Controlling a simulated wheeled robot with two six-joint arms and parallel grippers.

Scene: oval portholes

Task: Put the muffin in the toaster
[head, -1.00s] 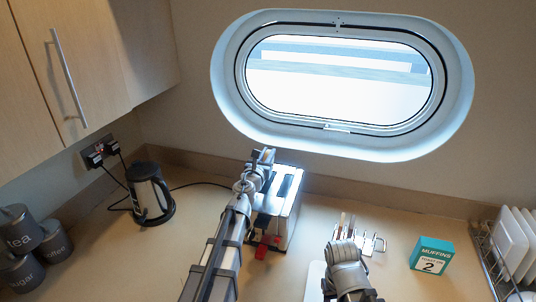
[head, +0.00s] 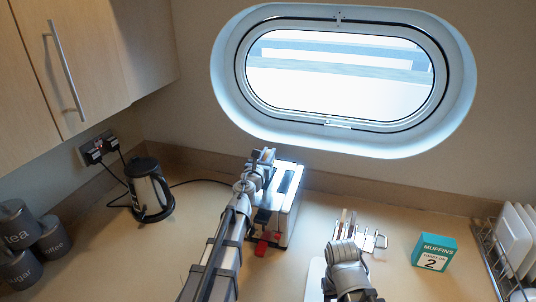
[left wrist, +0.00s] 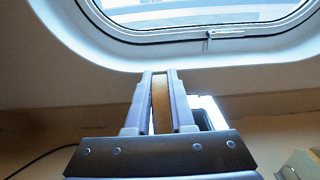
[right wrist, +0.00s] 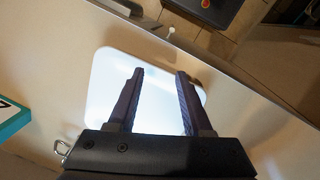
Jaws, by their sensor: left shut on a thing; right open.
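The toaster (head: 287,213) is a silver box with dark slots on top and a red part at its front, on the counter below the window. My left gripper (head: 264,156) is over the toaster's left slot side. In the left wrist view my left gripper (left wrist: 160,74) is shut on the muffin (left wrist: 160,103), a thin tan slice held upright on edge. Part of the toaster (left wrist: 208,108) shows just right of the fingers. Whether the muffin is inside a slot is hidden. My right gripper (right wrist: 160,73) is open and empty above a white board (right wrist: 112,75).
A teal muffins box (head: 434,252) stands right of a metal rack (head: 372,240). A kettle (head: 150,190) and dark canisters (head: 18,225) are at left. A dish rack (head: 490,262) with white plates is at far right. The counter between kettle and toaster is mostly clear.

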